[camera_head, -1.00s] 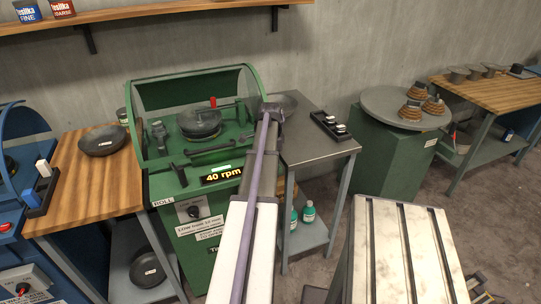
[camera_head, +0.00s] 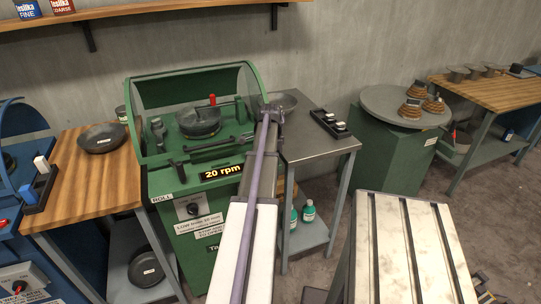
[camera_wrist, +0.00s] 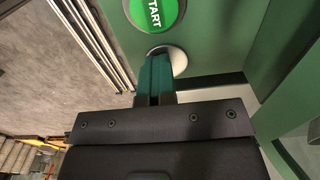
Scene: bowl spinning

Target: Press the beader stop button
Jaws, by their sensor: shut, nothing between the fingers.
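The green beader machine (camera_head: 195,240) stands left of centre in the head view, its display (camera_head: 221,172) reading "20 rpm". In the wrist view a green START button (camera_wrist: 154,12) is at the top on the machine's green panel. Just below it is a pale round button or ring (camera_wrist: 179,62), its face mostly covered by my fingers; I cannot read a label on it. My gripper (camera_wrist: 157,54) is shut and empty, its fingertips over this round piece and seemingly at it; contact cannot be told. My gripper is not distinguishable in the head view.
A dark bowl (camera_head: 200,122) sits inside the machine under the clear hood, with tools around it. A wooden table (camera_head: 120,190) is on the left and a grey table (camera_head: 310,150) on the right. A slatted pale top (camera_head: 395,250) is at the front right.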

